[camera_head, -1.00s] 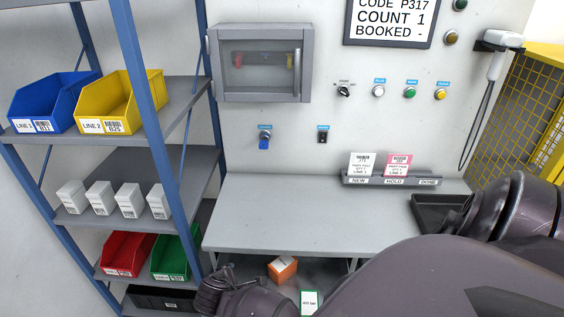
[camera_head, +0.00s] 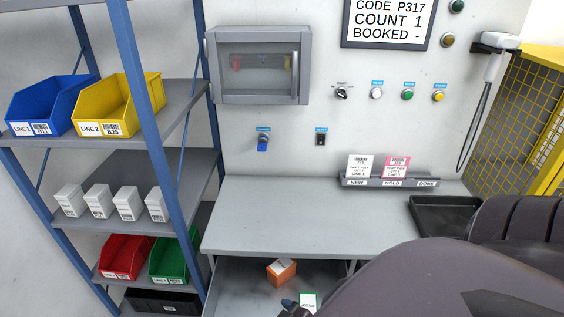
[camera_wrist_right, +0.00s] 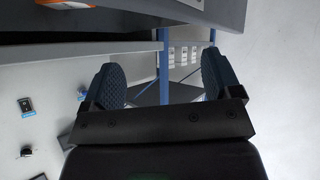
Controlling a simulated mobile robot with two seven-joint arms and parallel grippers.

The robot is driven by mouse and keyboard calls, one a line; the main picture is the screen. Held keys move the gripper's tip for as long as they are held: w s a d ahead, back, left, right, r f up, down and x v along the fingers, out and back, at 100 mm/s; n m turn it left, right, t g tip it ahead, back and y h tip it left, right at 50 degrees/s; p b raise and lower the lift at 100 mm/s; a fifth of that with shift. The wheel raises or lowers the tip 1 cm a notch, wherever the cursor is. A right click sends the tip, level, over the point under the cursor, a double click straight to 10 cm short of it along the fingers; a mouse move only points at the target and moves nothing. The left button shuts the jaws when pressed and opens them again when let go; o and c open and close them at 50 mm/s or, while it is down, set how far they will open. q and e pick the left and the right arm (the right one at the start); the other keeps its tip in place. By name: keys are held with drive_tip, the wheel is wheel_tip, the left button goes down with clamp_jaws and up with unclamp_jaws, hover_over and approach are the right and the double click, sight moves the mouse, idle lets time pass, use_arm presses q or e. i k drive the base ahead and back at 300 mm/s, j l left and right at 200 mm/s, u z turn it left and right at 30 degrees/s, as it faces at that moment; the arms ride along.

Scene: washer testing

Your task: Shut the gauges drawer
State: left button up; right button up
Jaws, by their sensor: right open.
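A grey drawer (camera_head: 236,284) stands open under the workbench. An orange box (camera_head: 281,271) and a white-and-green box (camera_head: 309,301) lie inside it. The drawer's front is outside the head view, and I see no label on it. My right gripper (camera_head: 290,304) shows only as a bluish fingertip and dark part at the bottom edge, beside the white-and-green box in the picture. In the right wrist view the right gripper (camera_wrist_right: 165,82) is open and empty, its two fingers wide apart. An orange-and-white item (camera_wrist_right: 65,3) shows at the top there. My left gripper is not in view.
The workbench top (camera_head: 300,222) is mostly clear, with a card rack (camera_head: 385,182) and a black tray (camera_head: 440,215). A blue-framed shelf (camera_head: 150,110) with bins stands close on the left. My right arm covers the lower right.

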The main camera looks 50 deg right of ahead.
sight(241, 287)
drive_tip(key=k, duration=0.3)
drive_tip(key=k+z, duration=0.2)
drive_tip(key=z, duration=0.75)
